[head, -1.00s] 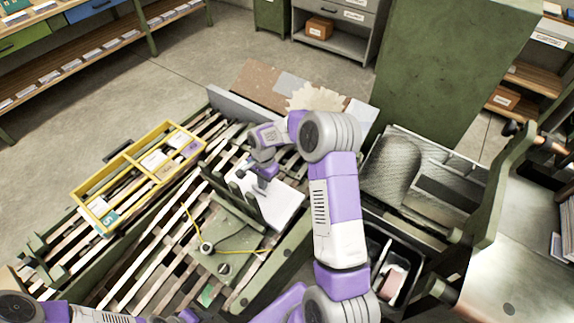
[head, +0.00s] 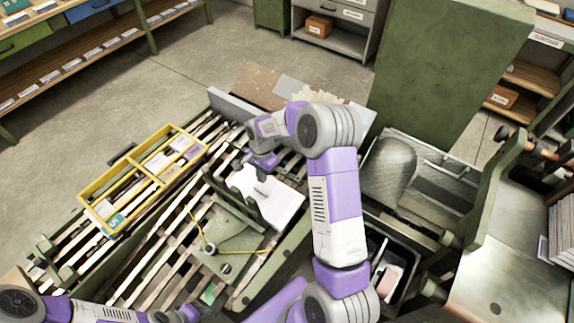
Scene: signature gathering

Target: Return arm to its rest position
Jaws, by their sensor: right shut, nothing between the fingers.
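My right arm reaches up from the bottom of the head view and bends left at its top. Its gripper (head: 262,176) is shut and empty, just above the white sheets (head: 272,198) that lie against a green holder (head: 238,196) on the slatted bench. I cannot tell whether it touches them. My left arm shows low at the left, with its end (head: 182,316) at the bottom edge; its fingers cannot be made out.
A yellow divided tray (head: 130,158) with papers and cards sits on the slatted bench (head: 150,270). A green plate with a yellow cord (head: 238,252) is in front of the holder. A dark bin (head: 400,262) and a tall green cabinet (head: 440,70) stand to the right.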

